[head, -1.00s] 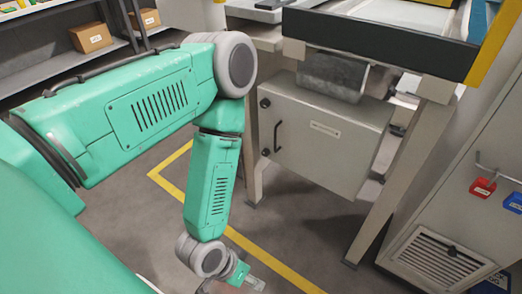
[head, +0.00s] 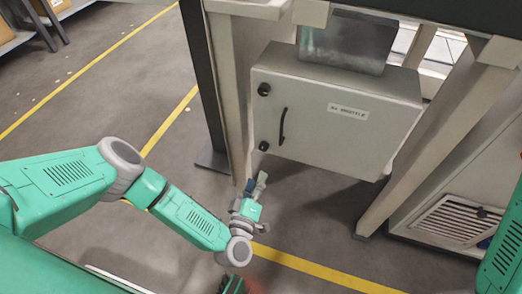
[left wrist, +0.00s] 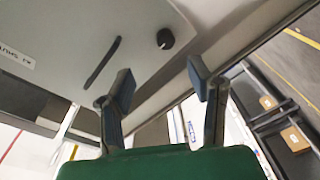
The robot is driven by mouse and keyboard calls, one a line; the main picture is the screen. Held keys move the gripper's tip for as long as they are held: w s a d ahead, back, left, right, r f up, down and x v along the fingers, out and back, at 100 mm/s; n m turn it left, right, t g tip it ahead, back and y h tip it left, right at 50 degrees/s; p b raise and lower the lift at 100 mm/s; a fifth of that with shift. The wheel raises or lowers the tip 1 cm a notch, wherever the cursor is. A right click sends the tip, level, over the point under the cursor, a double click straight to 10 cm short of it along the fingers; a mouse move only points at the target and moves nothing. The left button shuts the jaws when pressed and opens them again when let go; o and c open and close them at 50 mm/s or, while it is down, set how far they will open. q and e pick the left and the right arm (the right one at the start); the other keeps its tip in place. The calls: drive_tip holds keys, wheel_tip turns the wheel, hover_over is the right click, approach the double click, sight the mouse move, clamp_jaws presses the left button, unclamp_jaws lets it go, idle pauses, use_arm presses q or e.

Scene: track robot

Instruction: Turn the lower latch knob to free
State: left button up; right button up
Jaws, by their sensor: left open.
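A pale grey cabinet (head: 330,120) hangs under the bench frame, its door facing me. The lower latch knob (head: 263,146), small, round and black, sits near the door's lower left corner. An upper knob (head: 264,89) sits above it, and a black bar handle (head: 282,126) stands between and right of them. My left gripper (head: 256,184) is open and empty, below the lower knob and apart from it. In the left wrist view its fingers (left wrist: 163,88) are spread; a black knob (left wrist: 166,38), seemingly the lower one, shows beyond them. My right gripper is not in view.
Bench legs stand close on both sides of the cabinet, the left leg (head: 222,90) and the slanted right leg (head: 440,150). A vented grey cabinet (head: 450,215) stands at right. The floor at left, with yellow lines, is clear.

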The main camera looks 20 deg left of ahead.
sight(263, 149)
use_arm(q)
drive_tip(key=w+a, duration=0.1)
drive_tip(key=w, duration=0.2)
drive_tip(key=w+b, duration=0.1)
drive_tip(key=w, duration=0.2)
drive_tip(key=w+a+b, duration=0.1)
drive_tip(key=w, duration=0.1)
drive_tip(key=shift+w+a+f, duration=0.3)
drive_tip(key=shift+w+f, duration=0.05)
drive_tip(key=shift+w, duration=0.05)
drive_tip(key=shift+w+d+r+b, duration=0.15)
drive_tip(key=shift+w+b, duration=0.1)
drive_tip(key=shift+w, duration=0.25)
drive_tip(key=shift+w+d+f+b, duration=0.1)
drive_tip(key=shift+w+d+b, duration=0.1)
drive_tip(key=shift+w, duration=0.3)
drive_tip(key=shift+w+d+r, duration=0.25)
drive_tip(key=shift+w+d, duration=0.1)
drive_tip(key=shift+d, duration=0.05)
drive_tip(key=shift+a+f, duration=0.1)
drive_tip(key=shift+a, duration=0.2)
drive_tip(key=shift+c, duration=0.9)
drive_tip(key=shift+a, duration=0.25)
clamp_jaws()
drive_tip(key=shift+d, duration=0.1)
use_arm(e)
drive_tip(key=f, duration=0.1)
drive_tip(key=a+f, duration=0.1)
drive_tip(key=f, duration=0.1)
